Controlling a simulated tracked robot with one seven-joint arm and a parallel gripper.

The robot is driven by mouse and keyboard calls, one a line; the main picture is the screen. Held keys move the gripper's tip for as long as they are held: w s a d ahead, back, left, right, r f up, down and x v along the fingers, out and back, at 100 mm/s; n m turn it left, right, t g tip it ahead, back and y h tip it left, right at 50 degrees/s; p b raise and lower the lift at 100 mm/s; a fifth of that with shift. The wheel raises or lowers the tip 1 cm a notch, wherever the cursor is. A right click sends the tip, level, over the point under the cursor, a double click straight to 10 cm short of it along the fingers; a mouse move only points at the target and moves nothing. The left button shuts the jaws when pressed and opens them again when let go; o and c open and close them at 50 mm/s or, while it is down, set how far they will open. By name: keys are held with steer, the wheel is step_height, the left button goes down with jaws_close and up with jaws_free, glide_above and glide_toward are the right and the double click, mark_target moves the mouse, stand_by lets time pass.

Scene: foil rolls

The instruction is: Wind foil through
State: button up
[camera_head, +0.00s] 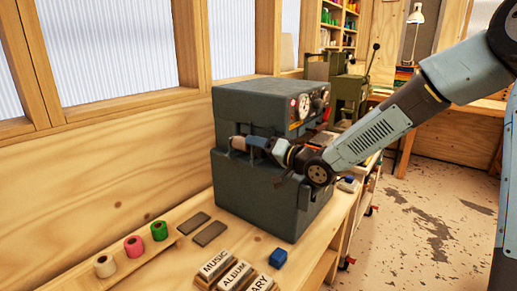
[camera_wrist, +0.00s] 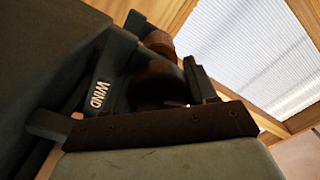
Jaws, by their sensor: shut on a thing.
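The dark grey foil machine (camera_head: 245,105) stands on the wooden bench, with gauges on its right face. My gripper (camera_head: 246,144) reaches across its front to a brown knob (camera_head: 236,142) at the machine's left side. In the wrist view, my gripper (camera_wrist: 160,80) has its dark fingers either side of the brown knob (camera_wrist: 155,84) and is shut on it. A WIND label (camera_wrist: 98,95) shows beside the knob. The fingers partly hide the knob. Foil rolls in white (camera_head: 105,266), pink (camera_head: 134,246) and green (camera_head: 159,230) stand on a strip at the lower left.
Stamp blocks (camera_head: 236,272) reading MUSIC, ALBUM and a partly cut-off word lie in front. A blue block (camera_head: 278,257) and two dark flat plates (camera_head: 210,233) lie nearby. A green lever press (camera_head: 348,98) stands behind the machine. Floor is open at right.

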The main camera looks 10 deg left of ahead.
steer(key=shift+s+f, duration=0.25)
steer(key=shift+f, duration=0.1)
stand_by(1.0)
steer(key=o, duration=0.7)
steer(key=shift+c, duration=0.2)
steer(key=o, duration=0.3)
steer(key=shift+w+r, duration=0.1)
steer(key=shift+r, duration=0.05)
steer(key=shift+d+f, duration=0.25)
steer(key=shift+d, duration=1.2)
steer(key=v, duration=1.3)
steer(key=shift+s+r, duration=0.25)
steer(key=shift+r, duration=0.2)
steer(key=shift+s+a, duration=0.1)
steer(key=shift+a, duration=0.05)
